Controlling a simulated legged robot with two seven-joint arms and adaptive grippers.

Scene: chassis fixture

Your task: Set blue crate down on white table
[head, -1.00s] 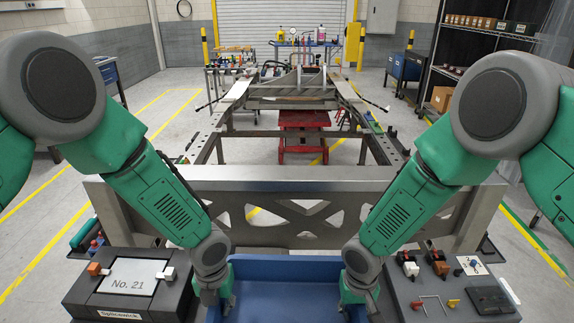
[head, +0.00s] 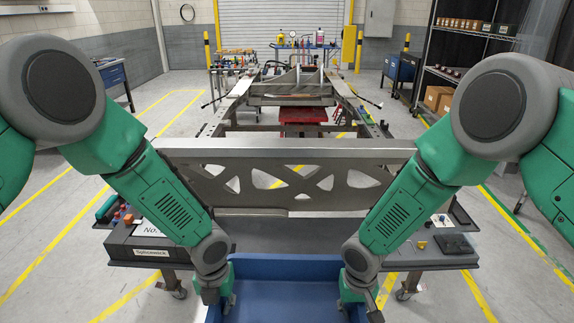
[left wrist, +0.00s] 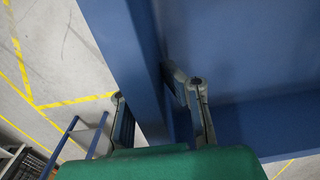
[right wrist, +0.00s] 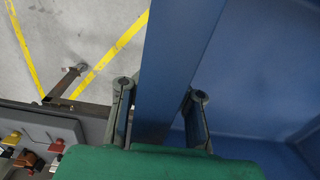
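The blue crate (head: 285,270) is at the bottom middle of the head view, its lower part cut off by the frame edge. My left gripper (head: 222,298) is at its left wall and my right gripper (head: 358,297) at its right wall. In the left wrist view, the gripper's fingers (left wrist: 158,98) straddle the crate wall (left wrist: 125,50). In the right wrist view, the fingers (right wrist: 161,95) straddle the opposite wall (right wrist: 175,60). The crate looks level and its visible inside is empty. No white table is in view.
A dark grey workbench (head: 275,238) stands just beyond the crate, with a splicewick box (head: 150,253) on its left. Behind it is the metal chassis frame (head: 290,153). A shelf (head: 462,80) stands at the right. Open floor with yellow lines lies on both sides.

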